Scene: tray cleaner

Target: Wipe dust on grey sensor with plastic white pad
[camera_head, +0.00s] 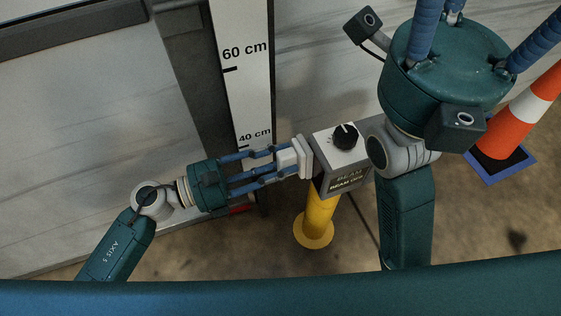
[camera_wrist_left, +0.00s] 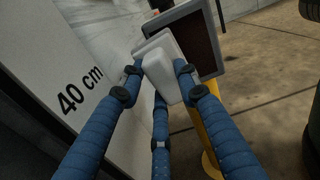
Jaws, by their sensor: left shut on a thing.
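The white plastic pad (camera_head: 303,156) is held by my left gripper (camera_head: 281,159), whose blue fingers are shut on its handle block. The pad's flat side faces the grey sensor (camera_head: 345,182), a box with a black knob and BEAM lettering on a yellow post. The pad is right at the sensor's left side; I cannot tell whether they touch. In the left wrist view, the pad (camera_wrist_left: 160,72) overlaps the sensor's dark face (camera_wrist_left: 199,42) inside its grey frame (camera_wrist_left: 213,72). I cannot make out dust. My right gripper (camera_head: 455,45) is right of the sensor; its fingertips are out of frame.
The yellow post (camera_head: 314,229) stands on the floor under the sensor. A white height scale (camera_head: 245,70) with 40 and 60 cm marks stands behind my left gripper. An orange and white cone (camera_head: 522,112) is at the right. My right arm is close to the sensor's right side.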

